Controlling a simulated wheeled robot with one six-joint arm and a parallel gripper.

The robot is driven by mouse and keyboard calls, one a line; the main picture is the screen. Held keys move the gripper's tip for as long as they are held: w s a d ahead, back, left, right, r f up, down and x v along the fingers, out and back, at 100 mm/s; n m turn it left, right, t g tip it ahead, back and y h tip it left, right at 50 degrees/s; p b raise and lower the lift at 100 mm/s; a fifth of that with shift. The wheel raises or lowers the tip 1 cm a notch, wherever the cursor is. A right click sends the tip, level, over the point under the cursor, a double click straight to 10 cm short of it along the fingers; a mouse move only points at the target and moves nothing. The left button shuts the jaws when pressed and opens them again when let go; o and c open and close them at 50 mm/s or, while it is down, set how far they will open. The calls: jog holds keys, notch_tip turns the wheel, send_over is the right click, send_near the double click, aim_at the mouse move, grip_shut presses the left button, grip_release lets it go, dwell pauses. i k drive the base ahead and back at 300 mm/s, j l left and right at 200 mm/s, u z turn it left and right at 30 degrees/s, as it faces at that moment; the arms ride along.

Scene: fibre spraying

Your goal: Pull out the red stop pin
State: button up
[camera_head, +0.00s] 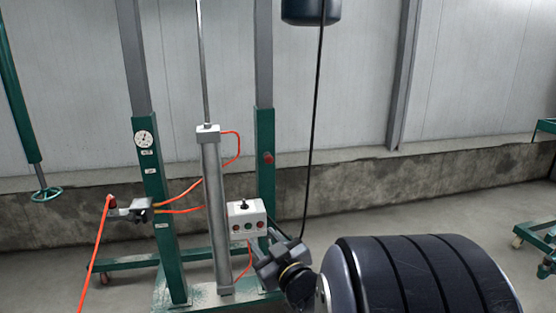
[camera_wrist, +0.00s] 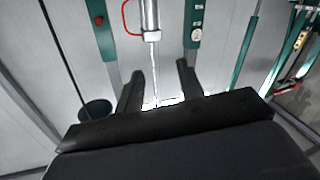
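A small red knob (camera_head: 267,158), which looks like the red stop pin, sits on the right green post (camera_head: 265,190) in the head view. In the wrist view, which looks upside down, the red knob (camera_wrist: 99,20) is on the green post at upper left. My gripper (camera_head: 266,247) is below the knob in the head view, in front of the post's lower part and apart from the knob. In the wrist view my gripper (camera_wrist: 159,69) has its two dark fingers spread, with nothing held between them.
A white control box (camera_head: 247,219) stands close above my gripper in the head view. A grey cylinder (camera_head: 216,210) with orange hoses is left of it. A black cable hangs from a dark canister (camera_head: 310,11). The left post carries a gauge (camera_head: 144,139).

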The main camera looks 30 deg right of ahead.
aim_at(269, 159)
jog(key=i+l+z, duration=0.1)
jog(key=i+z, duration=0.15)
jog(key=i, duration=0.4)
jog(key=i+z, duration=0.3)
jog(key=i, duration=0.3)
